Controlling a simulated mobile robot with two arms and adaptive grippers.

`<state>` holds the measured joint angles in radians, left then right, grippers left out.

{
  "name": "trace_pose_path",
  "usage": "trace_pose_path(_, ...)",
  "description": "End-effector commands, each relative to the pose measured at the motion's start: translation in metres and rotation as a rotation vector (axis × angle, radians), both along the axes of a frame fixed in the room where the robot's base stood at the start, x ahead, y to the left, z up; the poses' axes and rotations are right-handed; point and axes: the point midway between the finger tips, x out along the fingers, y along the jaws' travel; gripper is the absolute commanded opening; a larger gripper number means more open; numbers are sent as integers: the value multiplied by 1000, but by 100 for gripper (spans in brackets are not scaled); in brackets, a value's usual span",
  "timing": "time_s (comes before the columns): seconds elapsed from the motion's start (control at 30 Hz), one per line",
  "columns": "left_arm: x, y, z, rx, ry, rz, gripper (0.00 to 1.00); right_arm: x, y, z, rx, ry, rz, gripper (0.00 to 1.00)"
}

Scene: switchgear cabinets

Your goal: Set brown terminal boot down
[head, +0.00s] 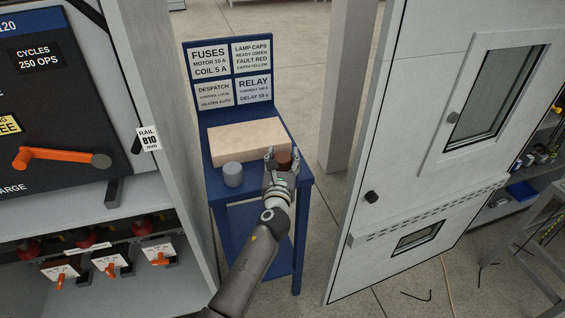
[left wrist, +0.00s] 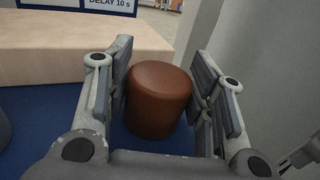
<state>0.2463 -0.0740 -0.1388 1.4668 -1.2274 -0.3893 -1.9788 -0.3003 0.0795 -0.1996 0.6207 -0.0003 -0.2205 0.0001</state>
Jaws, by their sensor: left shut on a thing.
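The brown terminal boot (head: 284,160) is a short brown cylinder at the right front of the blue stand (head: 216,188). My left gripper (head: 284,157) is around it. In the left wrist view the boot (left wrist: 159,98) stands upright between the two fingers of the left gripper (left wrist: 160,95), with blue surface around its base. I cannot tell whether its bottom touches the stand top. The left gripper is shut on the boot. My right gripper is in neither view.
A tan block (head: 246,142) lies behind the boot on the stand, and a grey cylinder (head: 233,174) stands to the left. A label board (head: 231,73) rises at the back. Cabinets flank the stand, with an open white door (head: 420,150) at right.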

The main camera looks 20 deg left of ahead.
Motion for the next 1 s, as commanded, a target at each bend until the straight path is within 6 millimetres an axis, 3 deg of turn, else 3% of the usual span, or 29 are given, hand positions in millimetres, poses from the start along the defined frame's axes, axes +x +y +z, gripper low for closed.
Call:
trace_pose_path(0.33, 0, 0, -4, 0, 0, 0, 26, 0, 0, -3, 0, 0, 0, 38)
trace_pose_path(0.37, 0, 0, -3, 0, 0, 0, 52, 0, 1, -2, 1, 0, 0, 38)
trace_pose_path(0.5, 0, 1, -3, 0, 0, 1, 70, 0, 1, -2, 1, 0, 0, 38)
trace_pose_path(0.93, 0, 0, 4, 0, 0, 1, 71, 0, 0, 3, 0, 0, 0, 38)
trace_pose_path(1.0, -9, -1, 1, 2, 1, 0, 71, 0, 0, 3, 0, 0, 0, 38)
